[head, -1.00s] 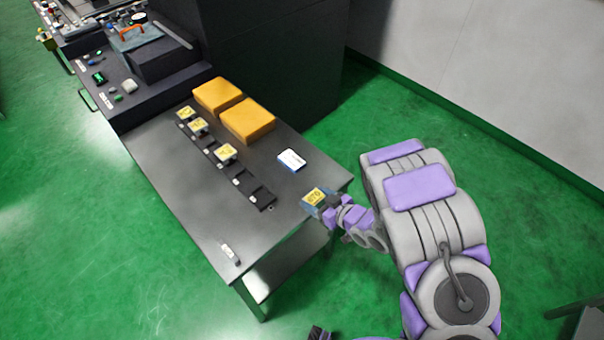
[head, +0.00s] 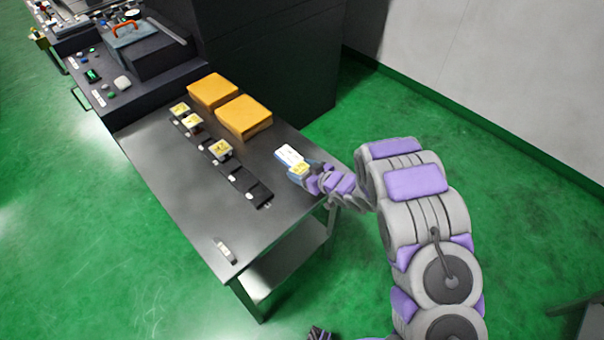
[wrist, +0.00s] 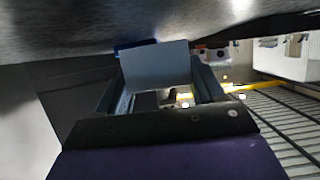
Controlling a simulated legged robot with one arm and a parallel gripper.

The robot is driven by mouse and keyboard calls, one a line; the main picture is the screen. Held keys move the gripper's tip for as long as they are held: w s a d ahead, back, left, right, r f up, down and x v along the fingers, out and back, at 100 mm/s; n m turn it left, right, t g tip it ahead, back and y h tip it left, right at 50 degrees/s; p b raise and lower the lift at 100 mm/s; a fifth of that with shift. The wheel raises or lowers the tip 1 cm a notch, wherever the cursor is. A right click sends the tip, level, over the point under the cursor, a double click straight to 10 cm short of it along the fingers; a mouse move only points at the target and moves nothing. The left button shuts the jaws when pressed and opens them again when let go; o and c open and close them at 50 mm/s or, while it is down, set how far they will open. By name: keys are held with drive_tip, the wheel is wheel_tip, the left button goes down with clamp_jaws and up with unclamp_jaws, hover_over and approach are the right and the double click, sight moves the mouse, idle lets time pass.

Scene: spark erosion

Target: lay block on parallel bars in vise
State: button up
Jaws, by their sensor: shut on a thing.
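My gripper (head: 308,176) is over the right edge of the table, close to the white card. It is shut on a small block with a yellow label (head: 299,169). In the wrist view the block (wrist: 156,66) is a plain grey-blue slab between my two fingers. Other yellow-labelled blocks (head: 221,150) sit in a dark slotted rack (head: 252,193) on the table. I cannot make out a vise or parallel bars in either view.
The grey table (head: 185,195) holds two orange boxes (head: 243,117), a white card (head: 289,154) and a small metal piece (head: 225,250) near the front corner. A dark machine console (head: 150,85) adjoins its far end. The table's front left is mostly clear.

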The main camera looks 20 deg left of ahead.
drive_tip(key=shift+f, duration=0.6)
drive_tip(key=shift+r, duration=0.1)
drive_tip(key=o, duration=1.3)
drive_tip(key=shift+c, duration=0.2)
drive_tip(key=p+v, duration=0.2)
drive_tip(key=v, duration=1)
drive_tip(key=shift+p, duration=0.4)
